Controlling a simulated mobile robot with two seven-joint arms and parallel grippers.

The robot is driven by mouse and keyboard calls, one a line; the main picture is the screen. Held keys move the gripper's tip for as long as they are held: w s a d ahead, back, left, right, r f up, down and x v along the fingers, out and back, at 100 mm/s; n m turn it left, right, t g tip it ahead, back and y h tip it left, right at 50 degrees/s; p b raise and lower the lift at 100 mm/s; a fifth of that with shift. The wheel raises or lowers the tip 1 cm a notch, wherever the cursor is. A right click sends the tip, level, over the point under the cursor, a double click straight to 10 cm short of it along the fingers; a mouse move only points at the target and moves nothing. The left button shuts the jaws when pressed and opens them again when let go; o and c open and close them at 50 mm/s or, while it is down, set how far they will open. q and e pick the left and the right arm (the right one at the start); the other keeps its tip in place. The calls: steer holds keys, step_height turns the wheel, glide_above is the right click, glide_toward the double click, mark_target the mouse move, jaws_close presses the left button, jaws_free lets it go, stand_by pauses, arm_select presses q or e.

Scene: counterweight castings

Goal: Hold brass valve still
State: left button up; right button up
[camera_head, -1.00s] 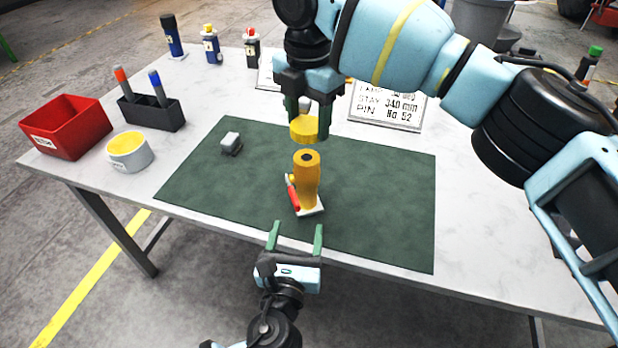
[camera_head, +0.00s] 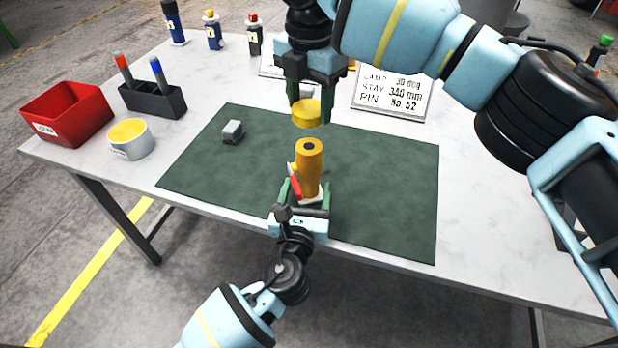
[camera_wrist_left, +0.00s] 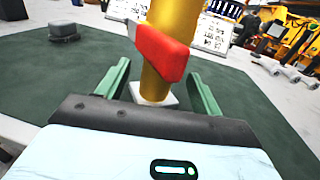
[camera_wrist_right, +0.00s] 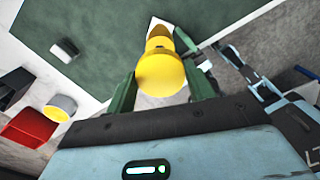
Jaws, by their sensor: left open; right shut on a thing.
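The brass valve (camera_head: 309,170) is an upright gold cylinder with a dark hole in its top and a red lever (camera_head: 295,184) on its side. It stands on a small white base (camera_head: 312,199) on the green mat. My left gripper (camera_head: 306,190) is open low at the valve, with one finger on each side. In the left wrist view the valve (camera_wrist_left: 158,88) rises between the spread fingers; contact cannot be told. My right gripper (camera_head: 310,108) is shut on a yellow round piece (camera_head: 306,114), held above the valve's top. It also shows in the right wrist view (camera_wrist_right: 160,74).
A small grey block (camera_head: 232,131) lies on the green mat (camera_head: 385,195). A red bin (camera_head: 66,114), a pen holder (camera_head: 153,100) and a yellow-topped cup (camera_head: 130,139) stand at left. Several bottles and a lettered sign (camera_head: 391,97) stand behind. The mat's right side is clear.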

arm_select(q)
steer(key=shift+w+d, duration=0.2)
steer(key=shift+w, duration=1.15)
steer(key=shift+w+d, duration=0.2)
steer(key=shift+w, duration=1.1)
jaws_close()
arm_select(e)
glide_above(310, 145)
steer(key=shift+f, duration=2.5)
steer(key=shift+f, duration=0.9)
steer(key=shift+f, duration=0.55)
